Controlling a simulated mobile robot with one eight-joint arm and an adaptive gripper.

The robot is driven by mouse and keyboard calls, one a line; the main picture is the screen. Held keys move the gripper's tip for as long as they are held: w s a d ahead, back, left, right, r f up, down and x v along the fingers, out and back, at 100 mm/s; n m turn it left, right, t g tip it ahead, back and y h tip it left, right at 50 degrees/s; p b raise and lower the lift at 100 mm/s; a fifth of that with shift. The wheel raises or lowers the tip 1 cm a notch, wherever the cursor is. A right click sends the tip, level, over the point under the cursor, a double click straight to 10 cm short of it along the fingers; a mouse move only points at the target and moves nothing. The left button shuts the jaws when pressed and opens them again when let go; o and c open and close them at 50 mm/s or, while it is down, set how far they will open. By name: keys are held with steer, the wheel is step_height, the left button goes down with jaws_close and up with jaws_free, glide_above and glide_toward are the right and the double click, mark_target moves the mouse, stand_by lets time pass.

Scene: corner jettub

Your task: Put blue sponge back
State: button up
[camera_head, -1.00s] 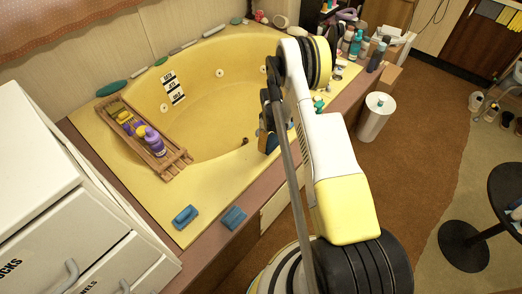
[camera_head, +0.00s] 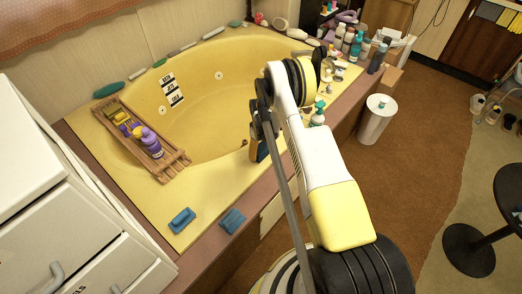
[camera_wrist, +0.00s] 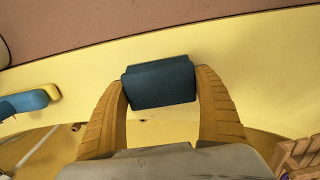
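My gripper (camera_wrist: 160,85) is shut on a dark blue sponge (camera_wrist: 158,82), which sits between both fingers in the wrist view. In the head view the gripper (camera_head: 258,148) hangs near the front rim of the yellow corner tub, and the sponge is mostly hidden by the arm. Whether the sponge touches the rim, I cannot tell. Two more blue sponge-like blocks lie at the tub's front left: one on the yellow rim (camera_head: 182,220) and one on the brown ledge (camera_head: 232,221).
A wooden rack (camera_head: 172,160) with a purple bottle (camera_head: 151,142) lies across the tub's left side. Several bottles (camera_head: 355,45) crowd the far right corner. White drawers (camera_head: 60,235) stand at left. A blue and yellow object (camera_wrist: 25,103) shows in the wrist view. The front rim between is clear.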

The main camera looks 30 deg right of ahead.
steer(key=o, duration=0.3)
step_height(320, 180, up, 12)
steer(key=p, duration=0.5)
step_height(320, 180, up, 18)
steer(key=t, duration=0.2)
glide_above(261, 148)
steer(key=a, duration=0.5)
steer(key=s+a+r+m+t, duration=0.1)
steer(key=s+a+r, duration=0.15)
steer(key=r, duration=0.35)
steer(key=s+a+r+m, duration=0.1)
steer(key=s+a+r, duration=0.15)
steer(key=r, duration=0.35)
steer(key=shift+s+a+r+m+t, duration=0.35)
steer(key=shift+s+a+r+t, duration=0.75)
steer(key=shift+s, duration=2.6)
steer(key=shift+s+a+r+m+t, duration=0.35)
steer(key=shift+s+a+r, duration=1.35)
steer(key=shift+s, duration=2)
steer(key=shift+s+a+r+m+t, duration=0.3)
steer(key=shift+s+a+r+t, duration=0.8)
steer(key=shift+s, duration=2.6)
steer(key=shift+a+r+g, duration=0.2)
steer(key=shift+r+g, duration=0.15)
steer(key=shift+r, duration=0.05)
